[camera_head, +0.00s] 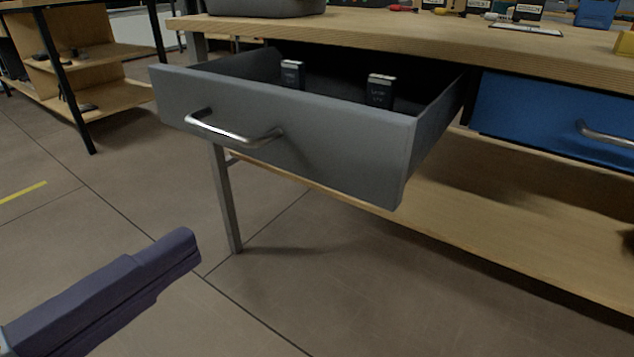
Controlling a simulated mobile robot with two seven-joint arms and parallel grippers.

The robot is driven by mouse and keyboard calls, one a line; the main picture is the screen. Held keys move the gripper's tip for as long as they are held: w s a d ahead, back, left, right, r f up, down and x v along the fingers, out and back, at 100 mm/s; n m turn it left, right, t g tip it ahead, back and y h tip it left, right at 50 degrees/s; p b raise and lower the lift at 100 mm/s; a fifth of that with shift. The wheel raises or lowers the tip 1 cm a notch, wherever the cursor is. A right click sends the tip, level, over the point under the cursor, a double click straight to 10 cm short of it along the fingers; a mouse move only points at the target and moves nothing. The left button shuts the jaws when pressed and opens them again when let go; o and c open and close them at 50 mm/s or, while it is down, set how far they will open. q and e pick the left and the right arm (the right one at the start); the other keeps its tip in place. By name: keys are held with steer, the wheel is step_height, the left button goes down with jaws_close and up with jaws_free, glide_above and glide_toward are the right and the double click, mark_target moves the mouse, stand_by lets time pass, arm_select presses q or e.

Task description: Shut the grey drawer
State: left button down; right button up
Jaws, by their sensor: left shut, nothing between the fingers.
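The grey drawer (330,148) is pulled well out from under the wooden bench top. A curved metal handle (234,132) is on its front panel. Two small dark boxes with light lettering stand upright inside it, one at the left (292,74) and one at the right (380,91). My left gripper (180,250) is at the lower left, below and in front of the drawer. It is shut and empty, and appears apart from the drawer. My right gripper does not show.
A shut blue drawer (560,115) with a metal handle is to the right. The bench top (440,32) carries several small items and a grey bin (265,6). A bench leg (226,200) and a lower shelf (500,210) are below. Floor in front is clear.

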arm_select(q)
steer(key=b, duration=0.4)
glide_toward(316, 149)
steer(key=shift+m+h, duration=0.3)
steer(key=shift+m, duration=0.1)
steer(key=x, duration=0.5)
steer(key=shift+w+f, duration=0.25)
steer(key=shift+x, duration=0.75)
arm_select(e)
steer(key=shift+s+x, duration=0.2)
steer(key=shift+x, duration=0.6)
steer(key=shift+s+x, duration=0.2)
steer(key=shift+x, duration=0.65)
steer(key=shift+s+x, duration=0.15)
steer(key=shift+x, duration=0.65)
arm_select(q)
steer(key=shift+d, duration=0.1)
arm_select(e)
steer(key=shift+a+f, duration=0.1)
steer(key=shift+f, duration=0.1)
